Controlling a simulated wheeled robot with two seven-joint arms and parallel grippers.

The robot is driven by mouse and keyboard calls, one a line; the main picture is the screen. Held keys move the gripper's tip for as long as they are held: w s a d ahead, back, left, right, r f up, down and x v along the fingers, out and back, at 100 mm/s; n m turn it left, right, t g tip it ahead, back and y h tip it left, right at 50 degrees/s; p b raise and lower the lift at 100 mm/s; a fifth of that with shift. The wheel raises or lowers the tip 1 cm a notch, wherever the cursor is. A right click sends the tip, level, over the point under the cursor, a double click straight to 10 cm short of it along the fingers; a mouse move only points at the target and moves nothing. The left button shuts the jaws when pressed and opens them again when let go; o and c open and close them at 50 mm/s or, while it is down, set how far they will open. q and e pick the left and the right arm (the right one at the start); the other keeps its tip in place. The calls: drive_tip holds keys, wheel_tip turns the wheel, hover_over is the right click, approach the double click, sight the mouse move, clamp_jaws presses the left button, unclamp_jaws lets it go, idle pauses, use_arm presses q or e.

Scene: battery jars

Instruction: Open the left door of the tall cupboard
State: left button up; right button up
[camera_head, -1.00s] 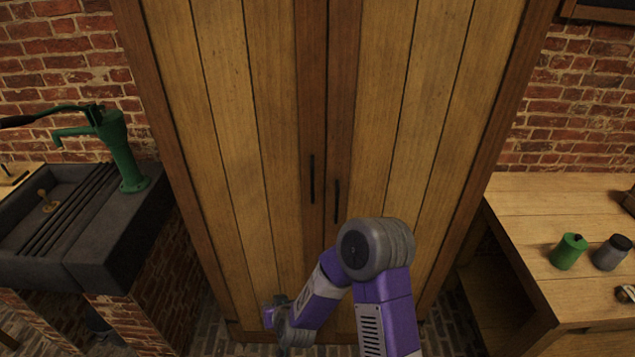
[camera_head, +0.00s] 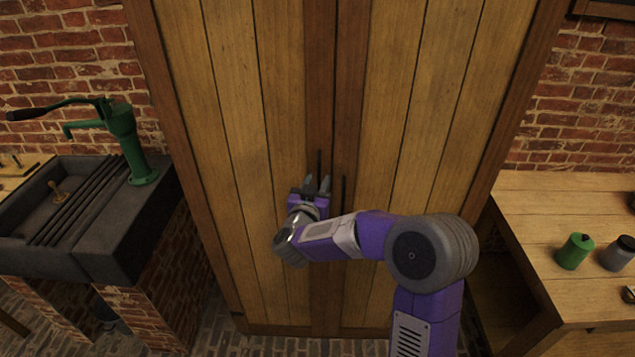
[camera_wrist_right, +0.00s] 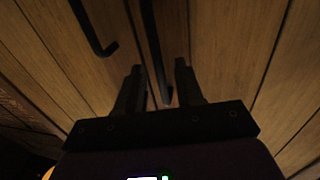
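The tall cupboard's left door (camera_head: 235,120) and right door (camera_head: 425,120) are both shut. Each has a dark upright bar handle near the middle seam. My right gripper (camera_head: 316,184) is in front of the doors, its fingers pointing up at the left door's handle (camera_head: 319,162). The right door's handle (camera_head: 343,190) is just right of it. In the right wrist view the gripper (camera_wrist_right: 160,82) is open, with one handle (camera_wrist_right: 153,45) running between its fingers and another (camera_wrist_right: 91,28) to the left. I cannot tell whether the fingers touch the handle. My left gripper is out of view.
A dark stone sink (camera_head: 110,215) with a green hand pump (camera_head: 124,140) stands left of the cupboard. On the right, a wooden table (camera_head: 530,215) holds a green jar (camera_head: 575,251) and a grey jar (camera_head: 618,252).

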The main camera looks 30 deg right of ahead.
drive_tip(key=shift+w+d, duration=0.2)
clamp_jaws()
idle(1.4)
